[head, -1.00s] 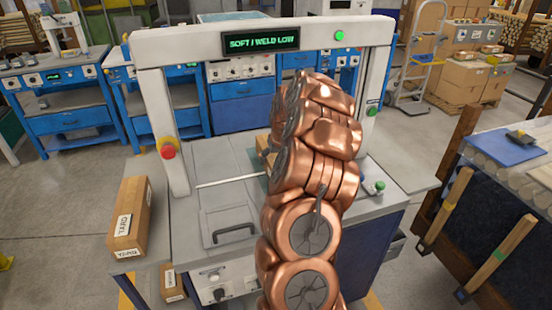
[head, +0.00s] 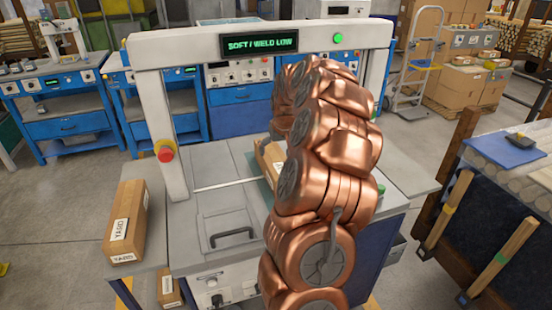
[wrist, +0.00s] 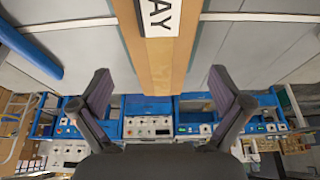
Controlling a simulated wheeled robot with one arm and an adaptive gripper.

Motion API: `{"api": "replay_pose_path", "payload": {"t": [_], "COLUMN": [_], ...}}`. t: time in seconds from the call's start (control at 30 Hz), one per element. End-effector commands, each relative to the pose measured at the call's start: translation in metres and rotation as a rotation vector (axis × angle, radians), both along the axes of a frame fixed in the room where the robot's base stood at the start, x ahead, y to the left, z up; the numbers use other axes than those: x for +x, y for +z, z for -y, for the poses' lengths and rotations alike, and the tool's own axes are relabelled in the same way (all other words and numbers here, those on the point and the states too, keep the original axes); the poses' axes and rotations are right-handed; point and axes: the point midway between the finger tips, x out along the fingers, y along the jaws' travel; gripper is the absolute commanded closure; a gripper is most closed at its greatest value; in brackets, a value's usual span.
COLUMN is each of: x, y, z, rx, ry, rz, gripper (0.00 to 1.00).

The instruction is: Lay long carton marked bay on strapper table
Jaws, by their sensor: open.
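A long brown carton (head: 268,160) lies on the grey strapper table (head: 222,190) under the white arch, partly hidden behind my arm. In the wrist view the carton (wrist: 158,62) runs up out of the frame, and its white label shows only the letters "AY". My gripper (wrist: 160,88) is open, with one finger on each side of the carton's near end and visible gaps between fingers and carton.
A carton marked YARD (head: 127,222) lies on the left side shelf, with another small carton (head: 169,288) below. The arch (head: 150,95) carries a red stop button (head: 166,154). A dark rack with wooden bars (head: 500,258) stands at right.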

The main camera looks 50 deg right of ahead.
Motion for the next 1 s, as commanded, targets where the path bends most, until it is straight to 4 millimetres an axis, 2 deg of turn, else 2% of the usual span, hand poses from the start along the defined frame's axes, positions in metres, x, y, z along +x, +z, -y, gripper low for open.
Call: {"api": "replay_pose_path", "payload": {"t": [0.13, 0.3, 0.53, 0.63, 0.77, 0.87, 1.0], "x": [-0.007, -0.012, -0.014, -0.012, -0.006, -0.005, -0.015], "y": [0.021, 0.035, 0.040, 0.041, 0.048, 0.053, 0.058], "z": [-0.004, -0.007, -0.008, -0.017, -0.055, -0.104, -0.173], "rx": [-0.004, -0.003, -0.001, 0.003, 0.021, 0.045, 0.074], "ry": [0.001, 0.001, 0.001, 0.014, 0.066, 0.129, 0.220], "rz": [0.005, 0.002, 0.002, -0.001, -0.013, -0.035, -0.080], "gripper": [0.00, 0.00, 0.00, 0.00, 0.00, 0.00, 0.00]}}
